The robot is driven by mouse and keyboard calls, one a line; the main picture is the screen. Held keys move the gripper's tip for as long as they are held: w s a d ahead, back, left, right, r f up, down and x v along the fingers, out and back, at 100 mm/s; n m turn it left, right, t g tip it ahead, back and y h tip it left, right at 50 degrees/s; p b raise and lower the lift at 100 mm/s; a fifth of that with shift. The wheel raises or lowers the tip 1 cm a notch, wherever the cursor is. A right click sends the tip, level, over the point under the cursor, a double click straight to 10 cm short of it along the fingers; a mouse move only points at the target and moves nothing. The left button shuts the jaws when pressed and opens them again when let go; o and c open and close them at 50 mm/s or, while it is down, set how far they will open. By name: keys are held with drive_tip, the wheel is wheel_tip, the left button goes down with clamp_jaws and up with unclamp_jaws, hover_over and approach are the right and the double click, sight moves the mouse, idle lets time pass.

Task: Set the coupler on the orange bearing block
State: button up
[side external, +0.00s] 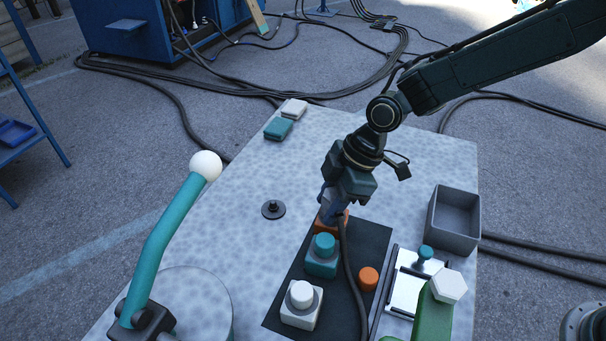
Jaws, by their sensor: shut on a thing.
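My gripper (330,203) points down over the orange bearing block (342,222) at the back of the dark mat. Its jaws are shut on the coupler, which is mostly hidden by the fingers. A black cable (346,258) runs from the jaws toward the front of the mat, so the coupler appears to be its end. The gripper and arm hide much of the orange block. I cannot tell whether the coupler touches it or is just above it.
On the mat (283,302) stand a teal block (322,267) and a white block (299,314), each with a round cap, and an orange cylinder (369,279). A grey bin (452,222) stands right. A teal lever (160,240) with a white ball rises left.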

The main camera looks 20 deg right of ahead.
drive_tip(key=o, duration=1.1)
drive_tip(key=shift+r, duration=0.15)
drive_tip(key=v, duration=1.3)
drive_tip(key=shift+s+r, duration=0.1)
drive_tip(key=shift+r, duration=0.25)
drive_tip(key=shift+d, duration=0.1)
